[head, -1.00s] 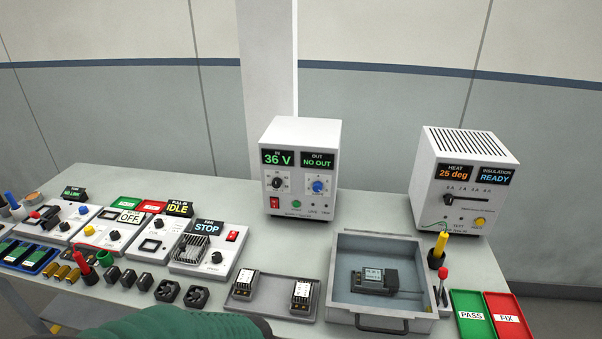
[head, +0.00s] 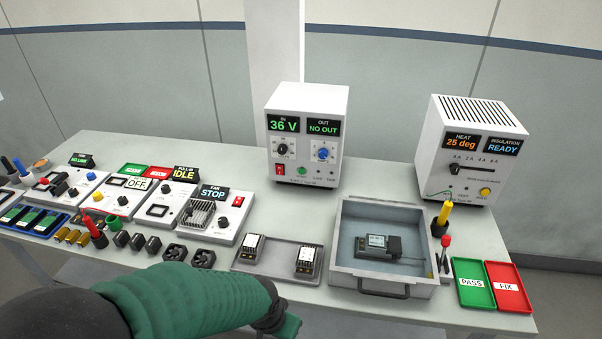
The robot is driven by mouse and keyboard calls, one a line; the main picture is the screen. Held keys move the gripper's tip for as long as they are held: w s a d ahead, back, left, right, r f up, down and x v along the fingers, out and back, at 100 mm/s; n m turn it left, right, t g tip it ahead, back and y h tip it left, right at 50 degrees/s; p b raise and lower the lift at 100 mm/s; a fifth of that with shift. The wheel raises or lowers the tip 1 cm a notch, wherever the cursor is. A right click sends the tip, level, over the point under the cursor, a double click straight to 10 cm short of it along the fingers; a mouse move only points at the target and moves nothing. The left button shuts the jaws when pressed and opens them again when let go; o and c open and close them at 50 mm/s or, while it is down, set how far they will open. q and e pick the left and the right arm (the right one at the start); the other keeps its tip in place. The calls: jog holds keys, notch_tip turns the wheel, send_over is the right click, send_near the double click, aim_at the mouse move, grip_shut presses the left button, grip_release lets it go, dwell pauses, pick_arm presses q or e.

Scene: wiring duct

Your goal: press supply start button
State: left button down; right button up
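The supply (head: 303,215) is a white box in the middle of the bench, with its front facing me. Its left display (head: 283,123) reads IN 36 V and its right display (head: 323,127) reads OUT NO OUT. A small green button (head: 302,171) sits low on its front, between a red rocker switch (head: 280,169) and small labels. A black knob and a blue knob (head: 323,153) are above. My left arm, in a green sleeve, comes in along the bottom edge, well below the supply. Neither gripper's fingers show.
An open grey bin (head: 341,262) holding a dark module stands in front of the supply. A heat and insulation tester (head: 475,150) is to the right. Green PASS (head: 472,282) and red FIX (head: 507,284) trays lie front right. Small panels and parts crowd the left.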

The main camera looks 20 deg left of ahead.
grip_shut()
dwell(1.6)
